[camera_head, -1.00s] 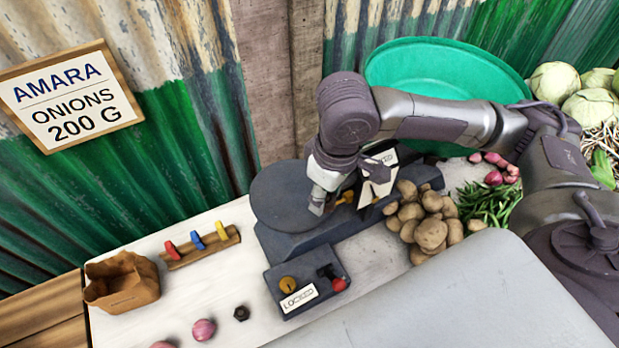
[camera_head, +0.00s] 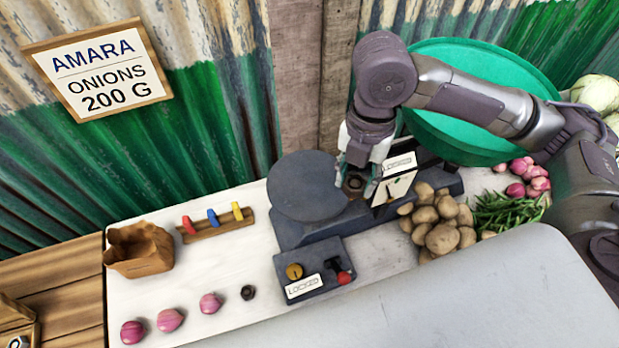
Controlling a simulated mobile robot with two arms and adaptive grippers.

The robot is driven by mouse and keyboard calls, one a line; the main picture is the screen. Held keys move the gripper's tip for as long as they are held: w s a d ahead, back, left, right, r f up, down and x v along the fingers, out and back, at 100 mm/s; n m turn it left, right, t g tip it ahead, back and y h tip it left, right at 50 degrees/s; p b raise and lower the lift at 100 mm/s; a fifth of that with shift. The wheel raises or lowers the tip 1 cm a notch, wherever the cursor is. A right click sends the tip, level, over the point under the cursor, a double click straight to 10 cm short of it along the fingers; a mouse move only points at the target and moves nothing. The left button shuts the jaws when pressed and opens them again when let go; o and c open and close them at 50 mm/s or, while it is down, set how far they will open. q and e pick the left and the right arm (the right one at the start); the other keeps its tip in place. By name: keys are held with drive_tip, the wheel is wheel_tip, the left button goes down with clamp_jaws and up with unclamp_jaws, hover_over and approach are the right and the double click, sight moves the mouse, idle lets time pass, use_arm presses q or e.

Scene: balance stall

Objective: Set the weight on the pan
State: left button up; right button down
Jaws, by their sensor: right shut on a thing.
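My right gripper (camera_head: 356,183) is shut on a small dark brown weight (camera_head: 354,184), which shows between its fingers. The gripper points down over the right part of the dark grey balance (camera_head: 310,232). The round pan (camera_head: 305,187) at the balance's left is bare and lies just left of the gripper. Whether the weight touches the balance below it, I cannot tell. Another dark, nut-like weight (camera_head: 248,292) lies on the white table. My left gripper is not in view.
A control box (camera_head: 315,272) with a LOCKED label stands before the balance. Left are a rack (camera_head: 219,226) of coloured pieces, a paper bag (camera_head: 139,250) and three onions (camera_head: 170,320). Potatoes (camera_head: 440,238), beans (camera_head: 505,212) and a green basin (camera_head: 480,70) are right.

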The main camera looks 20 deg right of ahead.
drive_tip(key=n, duration=0.2)
drive_tip(key=r+n, duration=0.1)
drive_tip(key=n, duration=0.1)
drive_tip(key=shift+s, duration=0.1)
drive_tip(key=shift+a+f+n, duration=0.1)
drive_tip(key=shift+f+n, duration=0.05)
drive_tip(key=shift+n, duration=0.15)
drive_tip(key=p, duration=0.3)
hover_over(309, 183)
wheel_tip(309, 183, down, 7)
drive_tip(key=shift+r, duration=0.15)
wheel_tip(309, 183, down, 3)
drive_tip(key=shift+f+p, duration=0.1)
drive_tip(key=shift+p, duration=0.3)
drive_tip(key=shift+f, duration=0.45)
drive_tip(key=shift+f, duration=0.1)
drive_tip(key=c, duration=0.7)
unclamp_jaws()
drive_tip(key=shift+o, duration=0.2)
